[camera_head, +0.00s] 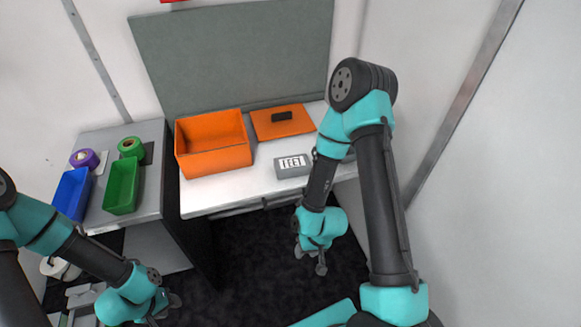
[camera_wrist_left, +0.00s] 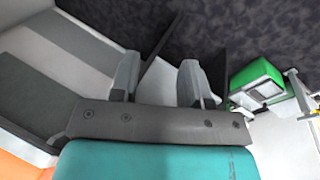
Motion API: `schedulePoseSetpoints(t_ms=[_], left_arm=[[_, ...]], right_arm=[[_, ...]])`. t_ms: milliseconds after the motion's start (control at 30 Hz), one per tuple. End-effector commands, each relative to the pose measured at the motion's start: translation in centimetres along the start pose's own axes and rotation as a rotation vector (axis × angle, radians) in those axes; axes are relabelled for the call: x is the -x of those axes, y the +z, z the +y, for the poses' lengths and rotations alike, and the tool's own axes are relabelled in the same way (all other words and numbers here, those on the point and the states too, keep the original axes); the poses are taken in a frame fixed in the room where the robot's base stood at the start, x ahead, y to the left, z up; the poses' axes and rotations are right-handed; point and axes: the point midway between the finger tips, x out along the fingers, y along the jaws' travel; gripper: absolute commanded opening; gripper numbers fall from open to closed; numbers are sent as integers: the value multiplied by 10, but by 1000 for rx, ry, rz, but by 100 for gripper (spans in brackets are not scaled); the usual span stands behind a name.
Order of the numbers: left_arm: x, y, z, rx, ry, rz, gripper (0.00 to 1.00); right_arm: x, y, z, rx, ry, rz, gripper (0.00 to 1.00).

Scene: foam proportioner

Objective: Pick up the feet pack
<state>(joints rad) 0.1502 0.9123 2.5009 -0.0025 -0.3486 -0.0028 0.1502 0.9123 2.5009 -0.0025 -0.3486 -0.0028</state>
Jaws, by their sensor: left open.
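I cannot tell for sure which thing is the feet pack. A small grey box (camera_head: 292,171) with a white label and dark letters lies on the white worktop; the letters are too small to read surely. Grey and white parts (camera_head: 84,296) show at the lower left, partly hidden by my left arm. My left gripper (camera_head: 168,304) is low in front of the grey cabinet, far from the labelled box. In the left wrist view its two fingers (camera_wrist_left: 160,78) stand apart with nothing between them. My right gripper (camera_head: 311,258) hangs in front of the worktop; its fingers are unclear.
An orange bin (camera_head: 213,160) and an orange lid (camera_head: 282,123) with a dark handle are on the worktop (camera_head: 230,199). A blue bin (camera_head: 72,193), a green bin (camera_head: 121,187), a purple roll (camera_head: 84,159) and a green roll (camera_head: 131,147) are on the grey cabinet.

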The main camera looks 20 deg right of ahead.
Motion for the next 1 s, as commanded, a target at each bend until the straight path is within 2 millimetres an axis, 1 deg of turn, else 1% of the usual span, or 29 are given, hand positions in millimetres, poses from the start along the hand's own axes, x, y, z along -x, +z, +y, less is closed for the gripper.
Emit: schedulePoseSetpoints(t_ms=[367,900,967,1000], left_arm=[[0,0,0,0,0,0,43],[0,0,0,0,0,0,93],[0,0,0,0,0,0,99],[0,0,0,0,0,0,100]], right_arm=[[0,0,0,0,0,0,43],[0,0,0,0,0,0,43],[0,0,0,0,0,0,43],[0,0,0,0,0,0,43]])
